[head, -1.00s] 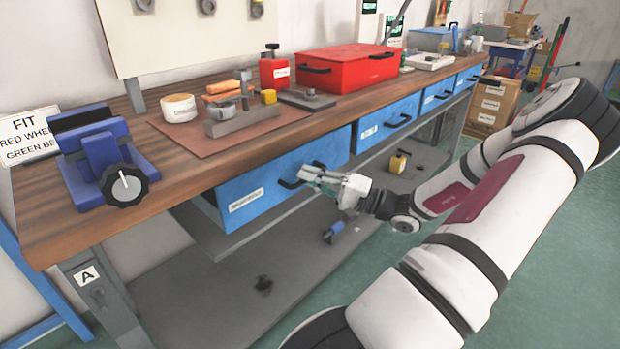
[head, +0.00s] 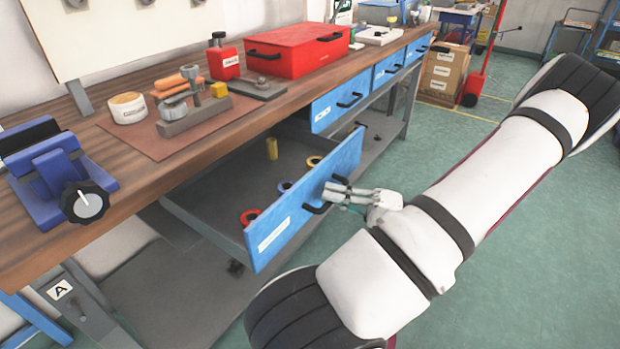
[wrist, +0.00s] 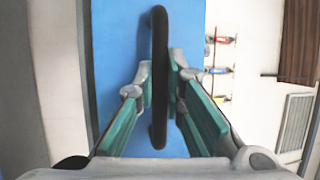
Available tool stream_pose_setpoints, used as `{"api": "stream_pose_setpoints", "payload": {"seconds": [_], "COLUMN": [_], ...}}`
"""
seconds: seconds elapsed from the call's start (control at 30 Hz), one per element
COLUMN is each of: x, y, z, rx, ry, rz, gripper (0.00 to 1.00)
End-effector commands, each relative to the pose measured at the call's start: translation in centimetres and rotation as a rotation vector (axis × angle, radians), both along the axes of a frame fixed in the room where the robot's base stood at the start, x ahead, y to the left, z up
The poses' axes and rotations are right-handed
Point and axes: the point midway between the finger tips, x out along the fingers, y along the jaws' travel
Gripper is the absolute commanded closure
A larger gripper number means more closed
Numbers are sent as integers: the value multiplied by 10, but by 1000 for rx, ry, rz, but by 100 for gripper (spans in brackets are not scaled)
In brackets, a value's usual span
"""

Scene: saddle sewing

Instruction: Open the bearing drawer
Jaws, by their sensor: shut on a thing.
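The blue-fronted drawer (head: 290,222) with a white label is pulled well out from under the workbench. Its grey inside shows a red ring (head: 250,217), a blue ring (head: 284,187), a yellow ring (head: 314,162) and a small yellow cylinder (head: 272,148). My gripper (head: 330,196) is at the drawer's black handle (head: 314,209). In the wrist view my gripper (wrist: 160,88) has one finger on each side of the handle (wrist: 158,130), shut on it. The label is too small to read.
The wooden bench top (head: 40,245) holds a blue vise (head: 60,172), a red toolbox (head: 297,52) and several small parts. Other blue drawers (head: 340,100) to the right are shut. A lower shelf (head: 165,290) runs beneath. The green floor at right is open.

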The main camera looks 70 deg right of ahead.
Motion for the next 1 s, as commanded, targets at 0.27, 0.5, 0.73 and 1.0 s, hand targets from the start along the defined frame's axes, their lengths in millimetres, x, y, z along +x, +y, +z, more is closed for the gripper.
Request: {"api": "stream_pose_setpoints", "payload": {"seconds": [0.27,0.5,0.73,1.0], "x": [-40,-51,-51,-51], "y": [9,11,11,11], "z": [-1,-1,-2,-1], "rx": [-2,-2,-2,-2], "ry": [3,3,3,3], "rz": [-4,-4,-4,-3], "gripper": [100,100,100,68]}}
